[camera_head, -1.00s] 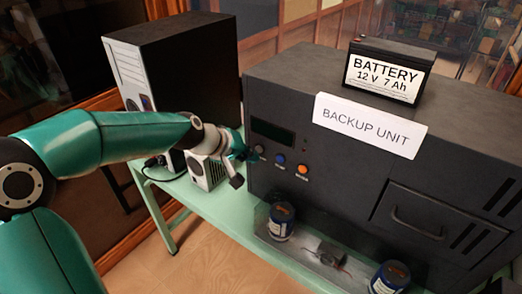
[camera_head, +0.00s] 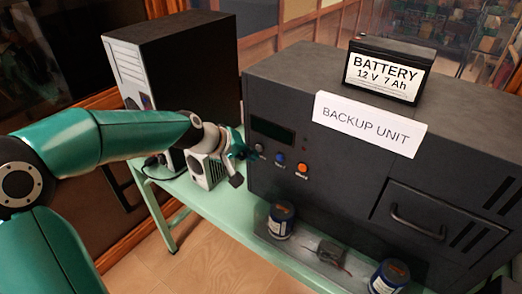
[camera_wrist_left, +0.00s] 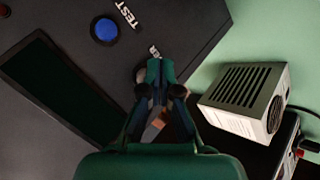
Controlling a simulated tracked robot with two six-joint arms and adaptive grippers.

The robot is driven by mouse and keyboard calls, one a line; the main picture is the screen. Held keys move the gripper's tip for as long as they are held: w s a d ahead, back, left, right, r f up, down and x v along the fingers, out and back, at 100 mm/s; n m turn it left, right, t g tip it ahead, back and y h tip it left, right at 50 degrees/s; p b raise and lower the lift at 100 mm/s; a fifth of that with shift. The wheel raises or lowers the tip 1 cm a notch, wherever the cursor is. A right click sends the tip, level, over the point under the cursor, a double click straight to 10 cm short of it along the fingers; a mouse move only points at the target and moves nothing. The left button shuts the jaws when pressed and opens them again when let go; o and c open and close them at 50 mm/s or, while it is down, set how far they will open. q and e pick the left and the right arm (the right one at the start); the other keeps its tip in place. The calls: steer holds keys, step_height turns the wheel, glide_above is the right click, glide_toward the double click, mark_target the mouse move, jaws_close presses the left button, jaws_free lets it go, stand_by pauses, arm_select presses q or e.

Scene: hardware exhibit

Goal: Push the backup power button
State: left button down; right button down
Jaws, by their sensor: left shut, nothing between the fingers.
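The dark backup unit (camera_head: 350,190) stands on the green table with a white "BACKUP UNIT" sign (camera_head: 369,124). Its front has a dark display (camera_head: 272,132) and a row of buttons: a grey one (camera_head: 259,148) at left, a blue one (camera_head: 280,159) and an orange one (camera_head: 301,171). My left gripper (camera_head: 247,153) is shut and empty, with its tips at the grey button. In the left wrist view the shut tips (camera_wrist_left: 154,66) cover most of the grey button and part of its label. The blue button (camera_wrist_left: 105,30) beside it is labelled "TEST". I cannot tell whether the tips touch the grey button.
A black computer tower (camera_head: 185,75) and a small pale box (camera_head: 207,169) with a vent stand left of the unit, close to my gripper. A battery (camera_head: 388,70) sits on top.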

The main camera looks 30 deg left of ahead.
arm_select(q)
steer(key=shift+w, duration=0.1)
steer(key=shift+w, duration=0.35)
steer(key=shift+w+r, duration=0.1)
stand_by(0.6)
steer(key=shift+s, duration=0.55)
steer(key=shift+s, duration=0.1)
steer(key=s+b, duration=0.1)
steer(key=s, duration=0.1)
steer(key=s+b, duration=0.1)
steer(key=s, duration=0.1)
steer(key=s+b, duration=0.1)
steer(key=shift+s+a, duration=0.25)
steer(key=shift+s, duration=0.15)
